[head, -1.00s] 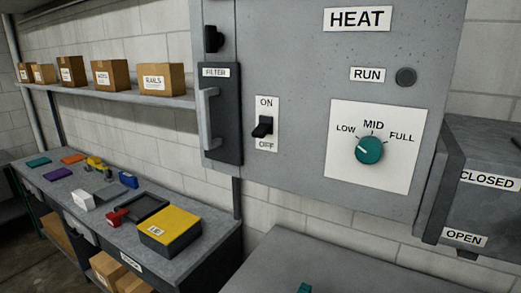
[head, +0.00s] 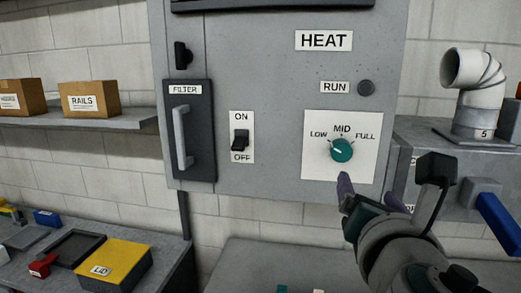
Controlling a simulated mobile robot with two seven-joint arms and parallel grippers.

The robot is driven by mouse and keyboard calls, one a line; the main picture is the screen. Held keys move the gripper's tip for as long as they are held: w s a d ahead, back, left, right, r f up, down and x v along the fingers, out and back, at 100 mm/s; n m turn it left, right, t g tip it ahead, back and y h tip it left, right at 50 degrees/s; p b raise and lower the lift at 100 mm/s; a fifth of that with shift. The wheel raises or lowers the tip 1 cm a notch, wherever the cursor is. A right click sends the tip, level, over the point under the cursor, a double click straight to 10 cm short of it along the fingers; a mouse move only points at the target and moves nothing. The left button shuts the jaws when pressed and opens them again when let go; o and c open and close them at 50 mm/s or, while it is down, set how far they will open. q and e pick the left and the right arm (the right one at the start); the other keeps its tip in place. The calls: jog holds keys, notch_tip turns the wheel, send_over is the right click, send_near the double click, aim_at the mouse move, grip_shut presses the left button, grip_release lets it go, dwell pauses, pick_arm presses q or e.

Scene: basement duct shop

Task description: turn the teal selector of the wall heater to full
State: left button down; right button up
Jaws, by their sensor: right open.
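The teal selector (head: 341,150) is a round knob on a white plate (head: 313,169) on the grey wall heater (head: 270,80). The plate is marked LOW, MID and FULL around the knob. The knob's white mark points up and left, toward LOW. My right gripper (head: 369,196) has come in from the lower right, with its purple fingertips open and empty. In the picture it lies just below and right of the knob, apart from it. My left gripper is not in view.
An ON/OFF switch (head: 240,140) and a filter door (head: 200,130) with a handle are left of the knob. The RUN lamp (head: 366,88) above it looks dark. A grey duct elbow (head: 480,95) and a blue handle (head: 499,222) are at right. A bench (head: 175,250) stands lower left.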

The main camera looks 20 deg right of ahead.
aim_at(342, 153)
jog(key=w+d+n, duration=0.1)
jog(key=w, duration=0.2)
jog(key=w+d+r+n+t+p, duration=0.1)
jog(key=w, duration=0.2)
jog(key=w+n, duration=0.2)
jog(key=w, duration=0.1)
jog(key=shift+w+d+r+t+p, duration=0.1)
jog(key=shift+d+r+t+p, duration=0.2)
jog(key=shift+d+r, duration=0.1)
jog(key=shift+x, duration=0.75)
jog(key=c, duration=0.6)
grip_shut()
